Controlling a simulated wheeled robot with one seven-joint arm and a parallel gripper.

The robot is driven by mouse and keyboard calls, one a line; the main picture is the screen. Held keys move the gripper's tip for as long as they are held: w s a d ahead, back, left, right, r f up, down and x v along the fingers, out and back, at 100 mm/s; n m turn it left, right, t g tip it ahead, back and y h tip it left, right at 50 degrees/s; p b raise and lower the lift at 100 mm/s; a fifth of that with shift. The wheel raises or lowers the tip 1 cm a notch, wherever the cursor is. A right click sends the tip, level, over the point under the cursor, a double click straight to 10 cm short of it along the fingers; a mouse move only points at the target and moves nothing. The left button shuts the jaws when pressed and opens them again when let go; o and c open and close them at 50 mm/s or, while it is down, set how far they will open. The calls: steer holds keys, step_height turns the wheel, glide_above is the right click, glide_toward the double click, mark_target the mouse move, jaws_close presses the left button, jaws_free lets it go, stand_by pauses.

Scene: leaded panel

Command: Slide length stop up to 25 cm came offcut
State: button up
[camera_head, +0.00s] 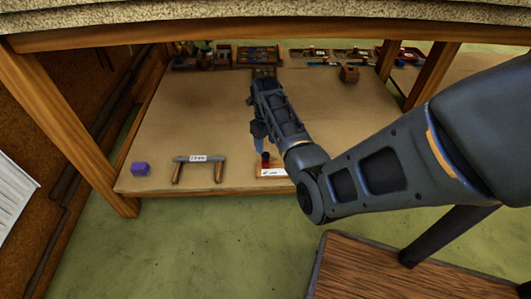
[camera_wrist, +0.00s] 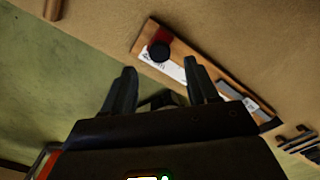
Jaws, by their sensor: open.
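A wooden strip (camera_wrist: 213,70) with a white label lies on the bench; in the head view its near end (camera_head: 262,177) shows at the front edge, the rest hidden by my arm. A red block with a round black knob (camera_wrist: 160,50), which looks like the length stop, sits at one end of the strip. It also shows in the head view (camera_head: 265,160). A grey bar (camera_wrist: 235,97), perhaps the came offcut, lies along the strip towards its other end, apart from the stop. My gripper (camera_wrist: 162,80) is open and empty, its fingers pointing towards the strip near the stop.
A wooden block (camera_head: 349,74), trays and tools are at the back. Dark slotted pieces (camera_wrist: 298,140) lie beyond the strip's far end. The bench's left middle is clear.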

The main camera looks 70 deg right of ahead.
mark_target(268, 154)
step_height(268, 154, down, 5)
steer(key=shift+f+b, duration=0.1)
steer(key=shift+b, duration=0.85)
steer(key=shift+c, duration=0.4)
steer(key=c, duration=1)
steer(key=shift+o, duration=0.2)
steer(key=shift+s+d+p, duration=0.15)
steer(key=shift+s+p, duration=0.25)
steer(key=s+d+p, duration=0.1)
steer(key=s, duration=0.3)
steer(key=s+d+p, duration=0.2)
steer(key=s, duration=0.3)
steer(key=s+d+p, duration=0.2)
steer(key=s, duration=0.2)
steer(key=shift+s+d, duration=0.15)
steer(key=shift+d, duration=0.1)
steer(key=o, duration=1)
steer(key=shift+o, duration=0.2)
